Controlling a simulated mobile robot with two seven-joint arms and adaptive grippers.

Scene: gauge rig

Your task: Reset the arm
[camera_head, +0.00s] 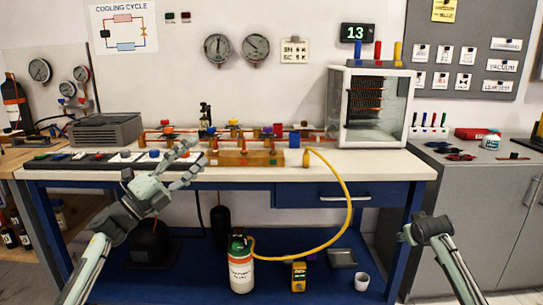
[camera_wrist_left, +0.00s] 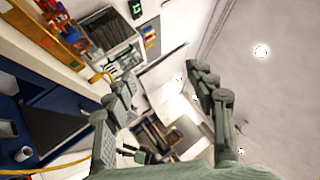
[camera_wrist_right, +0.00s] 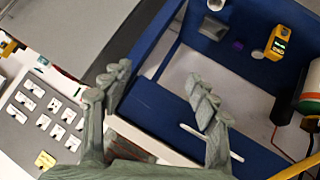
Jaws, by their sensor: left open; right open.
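My left gripper (camera_head: 188,165) is open and empty in the head view, in front of the bench near the row of coloured knobs. Its two spread fingers also show in the left wrist view (camera_wrist_left: 160,85), with nothing between them. My right arm comes in at the lower right of the head view, with the gripper (camera_head: 425,228) low in front of the bench's right end. In the right wrist view my right gripper (camera_wrist_right: 160,85) shows two spread fingers and holds nothing.
The white bench (camera_head: 380,163) carries a pipe rig on a wooden block (camera_head: 240,158), a glass-fronted cabinet (camera_head: 372,105) and a grey box (camera_head: 105,129). A yellow hose (camera_head: 349,205) loops down to a cylinder (camera_head: 241,270) on the blue lower shelf. A grey cabinet (camera_head: 480,190) stands right.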

